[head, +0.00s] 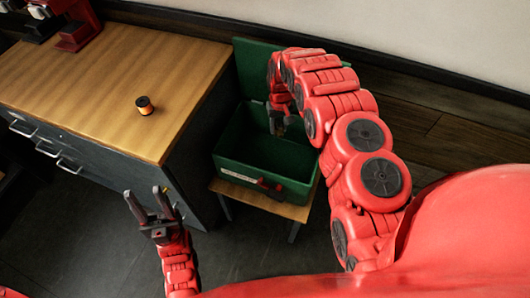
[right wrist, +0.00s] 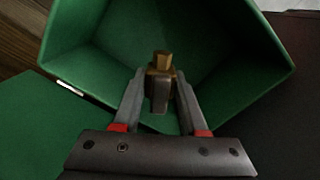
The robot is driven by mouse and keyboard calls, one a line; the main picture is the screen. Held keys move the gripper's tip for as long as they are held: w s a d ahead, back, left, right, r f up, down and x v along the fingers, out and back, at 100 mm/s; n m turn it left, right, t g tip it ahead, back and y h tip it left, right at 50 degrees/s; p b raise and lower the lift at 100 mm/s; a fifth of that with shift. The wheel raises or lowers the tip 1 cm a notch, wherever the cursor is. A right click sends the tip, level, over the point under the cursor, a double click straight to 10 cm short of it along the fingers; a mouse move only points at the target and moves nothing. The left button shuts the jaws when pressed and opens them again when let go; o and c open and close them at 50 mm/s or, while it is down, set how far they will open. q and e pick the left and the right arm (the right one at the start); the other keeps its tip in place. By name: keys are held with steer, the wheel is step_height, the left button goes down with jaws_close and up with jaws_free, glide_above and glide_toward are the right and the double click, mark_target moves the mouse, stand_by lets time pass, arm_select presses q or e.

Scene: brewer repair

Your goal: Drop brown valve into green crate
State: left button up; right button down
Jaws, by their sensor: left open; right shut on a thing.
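The green crate (head: 262,172) stands with its lid up on a small wooden stand at the centre of the head view. Its green inside (right wrist: 110,50) fills most of the right wrist view. My right gripper (head: 277,128) reaches down over the crate's opening. In the right wrist view, my right gripper (right wrist: 160,95) is shut on the brown valve (right wrist: 161,62), a brass-brown piece between the fingertips, with the crate's interior beyond it. My left gripper (head: 152,208) is open and empty, low in front of the cabinet and left of the crate.
A wooden-topped cabinet (head: 90,85) stands at the left. A small orange and black cylinder (head: 145,105) is on it, and a red machine (head: 72,25) stands at its back corner. The small stand (head: 262,203) carries the crate. The wall is behind.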

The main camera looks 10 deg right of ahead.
step_height(320, 180, down, 6)
steer(key=b, duration=0.2)
steer(key=shift+r+b, duration=0.25)
steer(key=shift+b, duration=0.05)
steer(key=shift+c, duration=1.8)
jaws_free()
step_height(320, 180, up, 8)
steer(key=shift+w+r+b, duration=0.1)
steer(key=shift+b, duration=0.75)
step_height(320, 180, up, 9)
steer(key=p, duration=0.7)
steer(key=shift+r+p, duration=0.15)
steer(key=shift+p, duration=0.4)
